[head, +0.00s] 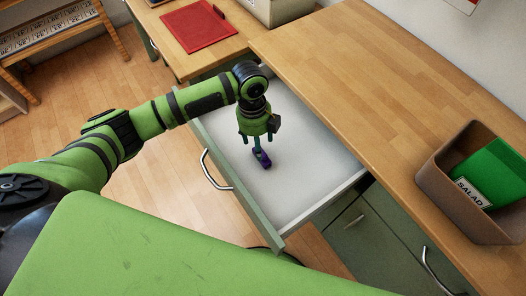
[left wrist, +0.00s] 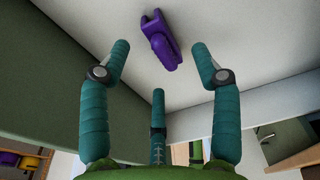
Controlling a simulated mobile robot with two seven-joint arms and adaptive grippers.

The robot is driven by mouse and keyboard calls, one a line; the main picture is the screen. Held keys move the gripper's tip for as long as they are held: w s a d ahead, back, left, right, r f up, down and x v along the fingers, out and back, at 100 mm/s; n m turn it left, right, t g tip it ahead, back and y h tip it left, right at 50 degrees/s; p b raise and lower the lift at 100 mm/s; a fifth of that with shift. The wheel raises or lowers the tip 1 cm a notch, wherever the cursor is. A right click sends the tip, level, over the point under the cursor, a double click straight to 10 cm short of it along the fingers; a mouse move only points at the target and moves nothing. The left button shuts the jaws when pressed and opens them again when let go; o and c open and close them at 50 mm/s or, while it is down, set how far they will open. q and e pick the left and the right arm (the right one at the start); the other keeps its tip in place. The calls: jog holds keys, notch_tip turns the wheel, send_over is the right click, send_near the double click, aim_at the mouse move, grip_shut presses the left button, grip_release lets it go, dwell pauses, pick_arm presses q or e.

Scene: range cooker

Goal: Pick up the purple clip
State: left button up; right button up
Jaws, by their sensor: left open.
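The purple clip (head: 262,158) lies on the white floor of the open drawer (head: 301,185). In the left wrist view the purple clip (left wrist: 160,40) shows whole near the top, ahead of the fingers. My left gripper (head: 257,148) reaches down into the drawer just over the clip. Its teal fingers are spread open and empty, and in the left wrist view the gripper (left wrist: 160,70) has the clip lying beyond its fingertips, between the outer two. The fingers look apart from the clip. My right gripper is not in view.
The drawer's green front panel (head: 236,180) with a handle stands on the near side. A wooden counter (head: 350,85) lies to the right, bearing a brown bin (head: 446,172) with a green item labelled SALAD. A red board (head: 199,26) lies on the counter behind.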

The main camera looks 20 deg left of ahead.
aim_at(266, 161)
pick_arm(q)
jog(key=f, duration=0.3)
jog(key=s+f+p, duration=0.1)
jog(key=shift+d+f, duration=0.15)
jog(key=shift+d, duration=0.2)
jog(key=shift+f, duration=0.4)
jog(key=c, duration=0.8)
jog(key=shift+c, duration=0.7)
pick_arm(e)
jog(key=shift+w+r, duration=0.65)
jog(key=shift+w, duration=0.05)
